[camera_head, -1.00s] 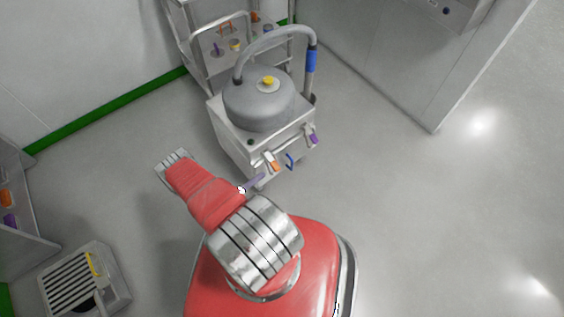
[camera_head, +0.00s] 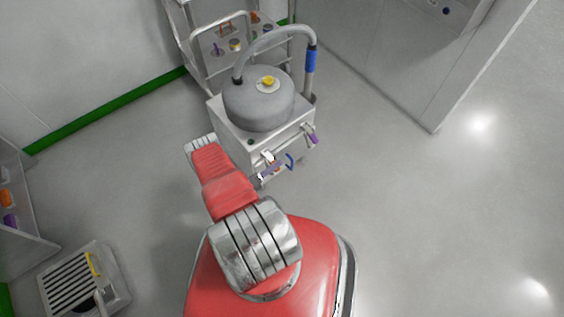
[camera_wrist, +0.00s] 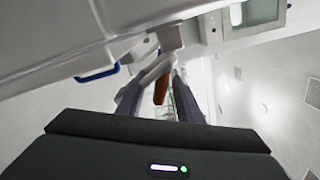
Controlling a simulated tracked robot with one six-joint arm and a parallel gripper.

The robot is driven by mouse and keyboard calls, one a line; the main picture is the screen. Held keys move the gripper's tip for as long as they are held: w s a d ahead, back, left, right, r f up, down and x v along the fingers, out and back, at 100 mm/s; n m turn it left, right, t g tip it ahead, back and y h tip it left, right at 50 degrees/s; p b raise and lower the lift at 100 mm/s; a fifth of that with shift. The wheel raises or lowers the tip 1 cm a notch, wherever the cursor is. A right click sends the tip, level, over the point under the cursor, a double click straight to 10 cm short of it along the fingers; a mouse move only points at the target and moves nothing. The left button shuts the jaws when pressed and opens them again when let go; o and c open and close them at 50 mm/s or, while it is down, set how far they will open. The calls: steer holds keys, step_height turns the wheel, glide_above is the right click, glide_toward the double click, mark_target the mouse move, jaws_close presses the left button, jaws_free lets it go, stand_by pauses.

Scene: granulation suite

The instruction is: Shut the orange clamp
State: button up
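The orange clamp is on the front of the grey-white machine (camera_head: 232,145), at its lower front edge. In the wrist view its orange lever (camera_wrist: 161,88) hangs below a pale metal mount. My gripper (camera_wrist: 167,82) is open, with one finger on each side of the orange lever. I cannot tell whether either finger touches it. In the head view my gripper (camera_head: 269,170) is at the machine's front and covers most of the clamp.
A purple-handled clamp (camera_head: 313,138) is to the right on the machine. A blue handle (camera_head: 290,161) sits beside the orange clamp and also shows in the wrist view (camera_wrist: 97,74). A metal rack (camera_head: 195,55) stands behind. Floor to the right is clear.

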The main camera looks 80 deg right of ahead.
steer(key=shift+x, duration=2.15)
jaws_close()
steer(key=shift+w+a, duration=0.1)
